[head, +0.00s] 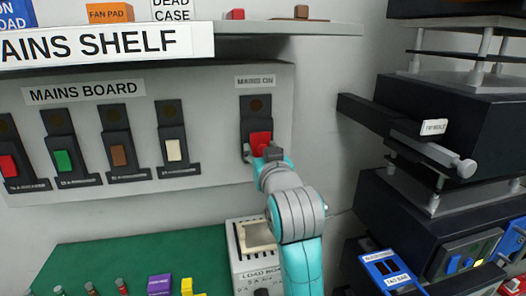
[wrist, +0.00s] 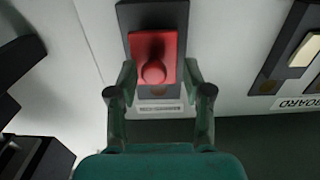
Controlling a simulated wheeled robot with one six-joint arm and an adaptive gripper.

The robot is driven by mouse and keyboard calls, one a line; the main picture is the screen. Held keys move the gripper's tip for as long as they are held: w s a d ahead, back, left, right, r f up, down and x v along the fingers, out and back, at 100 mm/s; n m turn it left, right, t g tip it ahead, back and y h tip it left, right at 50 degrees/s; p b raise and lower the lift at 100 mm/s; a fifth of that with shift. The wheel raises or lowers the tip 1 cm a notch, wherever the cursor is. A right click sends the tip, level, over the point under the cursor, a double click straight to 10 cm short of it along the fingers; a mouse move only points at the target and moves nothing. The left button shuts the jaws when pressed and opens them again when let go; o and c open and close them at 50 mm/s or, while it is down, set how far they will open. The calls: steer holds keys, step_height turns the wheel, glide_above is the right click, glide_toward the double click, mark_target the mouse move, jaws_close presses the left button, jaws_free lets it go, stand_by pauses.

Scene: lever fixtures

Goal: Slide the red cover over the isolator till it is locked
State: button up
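The red cover (head: 260,139) sits on the dark backplate (head: 256,113) of the isolator, under the MAINS ON label (head: 255,81) at the right end of the board. In the wrist view, turned upside down, the cover (wrist: 165,45) is a red block with a round red knob (wrist: 153,72). My gripper (wrist: 160,78) is open, with one finger on each side of the knob and a visible gap to it. In the head view my gripper (head: 263,155) hides the cover's lower part. Whether the isolator's lever lies under the cover cannot be told.
Several levers in red, green (head: 63,161), brown and cream (head: 173,150) line the mains board to the left. A shelf (head: 285,28) juts out above. A dark stacked rack (head: 450,130) stands at the right.

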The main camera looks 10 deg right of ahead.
steer(key=s, duration=1.2)
steer(key=s+d+f+g, duration=0.1)
steer(key=s+f, duration=0.3)
steer(key=f, duration=0.6)
steer(key=s+d+f+n, duration=0.1)
steer(key=s+f, duration=0.3)
steer(key=f, duration=0.5)
steer(key=s+d+f+g, duration=0.1)
steer(key=s+f, duration=0.3)
steer(key=f, duration=0.6)
steer(key=s+f, duration=0.2)
steer(key=s, duration=0.8)
steer(key=s+d+f, duration=0.1)
steer(key=s+f, duration=0.2)
steer(key=s, duration=0.7)
steer(key=s+d+f+m+g, duration=0.1)
steer(key=s+f, duration=0.2)
steer(key=s, duration=0.7)
steer(key=shift+d, duration=0.25)
